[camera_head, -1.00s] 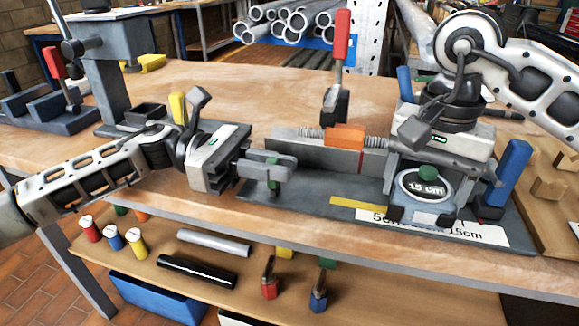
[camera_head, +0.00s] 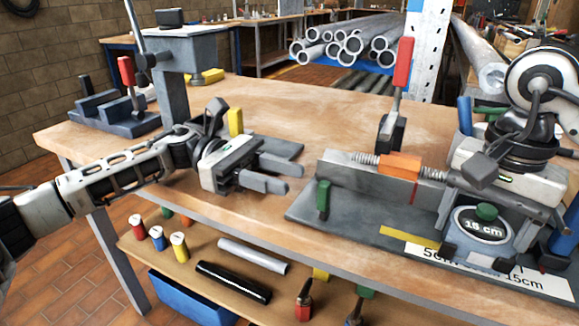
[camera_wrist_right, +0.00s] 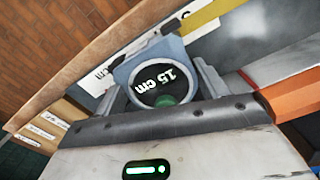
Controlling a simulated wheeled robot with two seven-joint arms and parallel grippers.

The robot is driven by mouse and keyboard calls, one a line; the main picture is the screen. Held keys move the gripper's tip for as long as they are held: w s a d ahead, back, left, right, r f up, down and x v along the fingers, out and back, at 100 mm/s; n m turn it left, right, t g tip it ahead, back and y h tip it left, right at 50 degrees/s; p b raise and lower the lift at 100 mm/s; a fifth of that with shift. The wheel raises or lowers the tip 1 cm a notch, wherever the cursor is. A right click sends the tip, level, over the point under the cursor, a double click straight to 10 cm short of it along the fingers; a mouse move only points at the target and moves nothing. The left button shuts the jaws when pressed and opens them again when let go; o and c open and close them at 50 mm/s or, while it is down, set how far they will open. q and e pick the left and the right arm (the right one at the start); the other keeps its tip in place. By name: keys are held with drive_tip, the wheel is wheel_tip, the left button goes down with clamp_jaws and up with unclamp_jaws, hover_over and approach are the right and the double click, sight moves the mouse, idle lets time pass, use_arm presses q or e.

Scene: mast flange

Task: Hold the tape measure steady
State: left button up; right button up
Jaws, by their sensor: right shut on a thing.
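The tape measure (camera_head: 478,226) is a round dark case marked "15 cm" with a green button and a grey-blue body. It sits at the front of the grey jig (camera_head: 375,215), near its right part. My right gripper (camera_head: 487,238) is shut on it from above, and its fingers hide part of the sides. The tape measure also shows between the jaws in the right wrist view (camera_wrist_right: 163,84). My left gripper (camera_head: 266,175) is open and empty over the bench, left of the jig. A green peg (camera_head: 323,199) stands on the jig's left end, apart from my left gripper.
An orange block (camera_head: 400,165) with springs sits along the jig's back wall. A red-handled clamp (camera_head: 402,65) stands behind it. A yellow strip (camera_head: 410,237) and a white scale label (camera_head: 480,268) lie at the jig's front. A grey press stand (camera_head: 173,85) is back left.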

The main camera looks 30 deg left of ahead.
use_arm(q)
drive_tip(key=shift+a, duration=2.3)
use_arm(e)
drive_tip(key=o, duration=1.4)
drive_tip(key=shift+o, duration=0.2)
wheel_tip(320, 180, up, 12)
drive_tip(key=shift+s, duration=0.1)
